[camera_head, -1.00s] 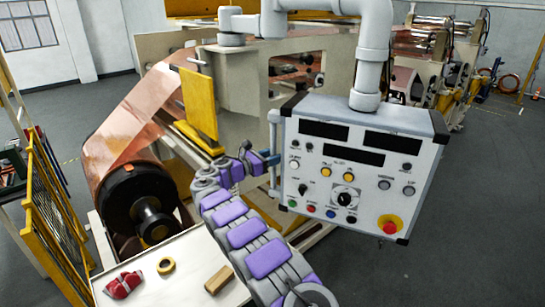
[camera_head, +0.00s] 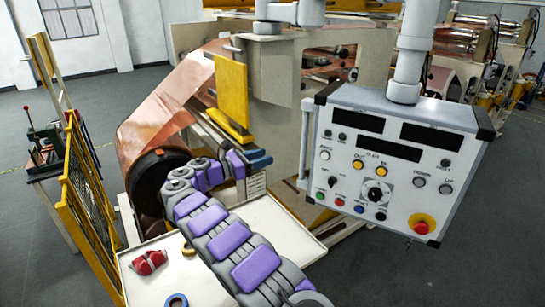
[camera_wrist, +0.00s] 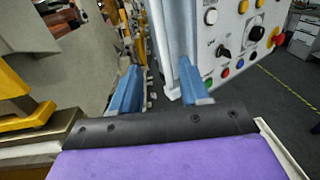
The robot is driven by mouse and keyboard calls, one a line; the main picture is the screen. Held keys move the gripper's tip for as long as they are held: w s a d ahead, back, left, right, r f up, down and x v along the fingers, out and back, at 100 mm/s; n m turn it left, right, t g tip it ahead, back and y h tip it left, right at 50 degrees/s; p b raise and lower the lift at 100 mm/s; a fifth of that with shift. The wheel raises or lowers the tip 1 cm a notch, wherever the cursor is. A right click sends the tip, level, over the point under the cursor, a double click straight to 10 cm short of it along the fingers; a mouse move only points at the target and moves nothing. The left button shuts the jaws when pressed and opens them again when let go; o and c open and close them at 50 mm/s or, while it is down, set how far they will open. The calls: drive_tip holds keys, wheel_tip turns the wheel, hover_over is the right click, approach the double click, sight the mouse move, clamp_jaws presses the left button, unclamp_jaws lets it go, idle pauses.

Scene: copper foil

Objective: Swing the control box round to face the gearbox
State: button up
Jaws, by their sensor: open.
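The control box (camera_head: 395,170) is a light grey panel with dark displays, coloured buttons and a red stop knob. It hangs from a grey jointed arm (camera_head: 407,60), and its panel faces me in the head view. A pale upright handle (camera_head: 306,143) runs down its left edge. My gripper (camera_head: 258,160) is open and left of the handle, with a visible gap. In the wrist view the blue fingers (camera_wrist: 160,90) are spread apart, with the box panel (camera_wrist: 235,35) at upper right and the handle (camera_wrist: 166,35) beyond the fingers. I cannot tell which part is the gearbox.
A beige machine frame with a yellow plate (camera_head: 231,92) and a copper foil roll (camera_head: 165,115) stands behind my arm. A white tray (camera_head: 285,235) lies below, with red items (camera_head: 149,262) and tape rolls. A yellow mesh guard (camera_head: 88,205) stands left. The right floor is clear.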

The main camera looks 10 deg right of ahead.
drive_tip(key=shift+s+a, duration=0.15)
drive_tip(key=shift+a, duration=0.3)
drive_tip(key=shift+a+f+n, duration=0.15)
drive_tip(key=shift+a+n, duration=0.05)
drive_tip(key=shift+n, duration=0.1)
drive_tip(key=c, duration=0.3)
drive_tip(key=a+f+n+t+b, duration=0.1)
drive_tip(key=n, duration=0.1)
drive_tip(key=a+f+n+t+b, duration=0.1)
drive_tip(key=a+n+t, duration=0.1)
drive_tip(key=w+a+f+n+t+y+b, duration=0.1)
drive_tip(key=n+t+b, duration=0.1)
drive_tip(key=n, duration=0.1)
drive_tip(key=shift+a, duration=0.35)
clamp_jaws()
drive_tip(key=n+t+y+b, duration=0.35)
drive_tip(key=n+b, duration=0.55)
drive_tip(key=n, duration=0.7)
approach(298, 185)
drive_tip(key=shift+g, duration=0.25)
drive_tip(key=x, duration=0.7)
drive_tip(key=shift+w+a+r+b, duration=0.1)
drive_tip(key=shift+r+b, duration=0.15)
drive_tip(key=shift+b, duration=0.15)
